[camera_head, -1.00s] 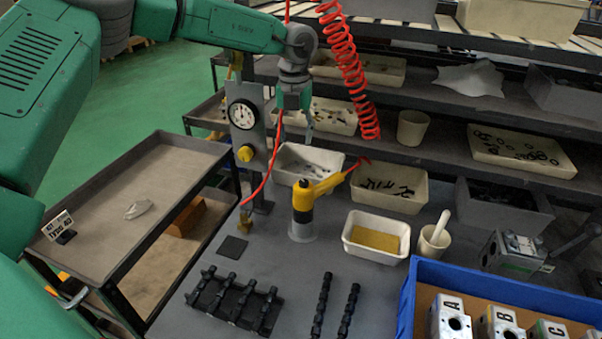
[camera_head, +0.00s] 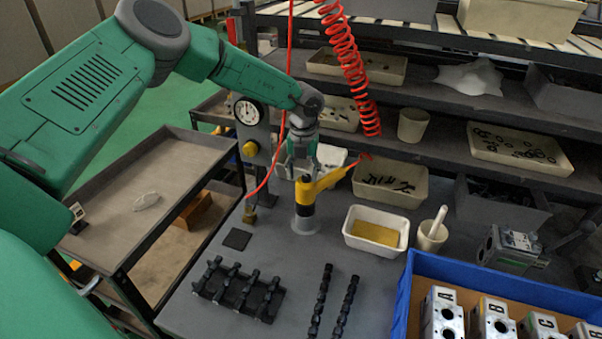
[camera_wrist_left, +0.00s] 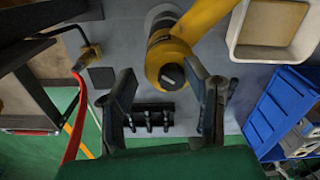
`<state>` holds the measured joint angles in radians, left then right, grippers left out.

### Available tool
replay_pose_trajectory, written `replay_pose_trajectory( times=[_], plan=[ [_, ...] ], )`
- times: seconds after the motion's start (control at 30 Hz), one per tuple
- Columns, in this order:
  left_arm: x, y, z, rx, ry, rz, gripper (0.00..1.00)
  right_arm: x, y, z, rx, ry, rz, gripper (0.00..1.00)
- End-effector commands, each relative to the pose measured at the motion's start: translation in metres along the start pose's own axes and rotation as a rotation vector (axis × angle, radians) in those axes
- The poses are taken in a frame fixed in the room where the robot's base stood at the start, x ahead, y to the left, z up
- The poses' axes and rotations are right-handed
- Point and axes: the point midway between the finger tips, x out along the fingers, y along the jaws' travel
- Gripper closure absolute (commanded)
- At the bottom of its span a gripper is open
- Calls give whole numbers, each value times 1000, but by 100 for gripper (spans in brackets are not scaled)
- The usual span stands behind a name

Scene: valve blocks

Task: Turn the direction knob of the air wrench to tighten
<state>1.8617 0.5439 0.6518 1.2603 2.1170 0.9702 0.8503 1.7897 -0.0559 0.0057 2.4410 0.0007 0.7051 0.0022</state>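The yellow air wrench (camera_head: 318,186) stands in a grey holder (camera_head: 305,223) on the workbench, its handle slanting up to the right. The end of its body, with a dark round knob (camera_wrist_left: 171,76), faces the camera in the left wrist view. My left gripper (camera_head: 298,168) is just above and behind the wrench's body in the head view. In the left wrist view its two dark fingers (camera_wrist_left: 165,95) are spread apart with nothing between them, the knob end lying beyond and between them. Whether they touch the wrench cannot be told. My right gripper is not in view.
A pressure gauge post (camera_head: 248,112) with a yellow knob stands left of the wrench. A red coiled hose (camera_head: 350,70) hangs behind. A white tray with a sponge (camera_head: 348,236), a mortar (camera_head: 430,236) and a blue crate (camera_head: 405,290) lie to the right. Black racks (camera_head: 238,290) lie in front.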

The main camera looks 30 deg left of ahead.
Motion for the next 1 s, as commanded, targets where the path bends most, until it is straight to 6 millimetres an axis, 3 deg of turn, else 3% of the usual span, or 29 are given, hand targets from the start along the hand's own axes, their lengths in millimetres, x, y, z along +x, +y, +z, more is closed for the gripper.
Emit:
replay_pose_trajectory(
  times=[0.07, 0.17, 0.2, 0.5, 1.0],
  plan=[
    [2, -2, -3, 3, 5, 4, 57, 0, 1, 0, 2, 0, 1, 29],
    [2, 0, -2, 4, 5, 0, 86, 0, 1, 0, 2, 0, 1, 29],
    [2, 1, -1, 4, 6, -2, 100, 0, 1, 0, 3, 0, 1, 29],
    [6, 12, 2, 7, 10, -13, 100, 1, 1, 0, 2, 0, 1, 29],
    [6, 5, -1, 66, 12, 1, 100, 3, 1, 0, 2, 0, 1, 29]
  ],
)
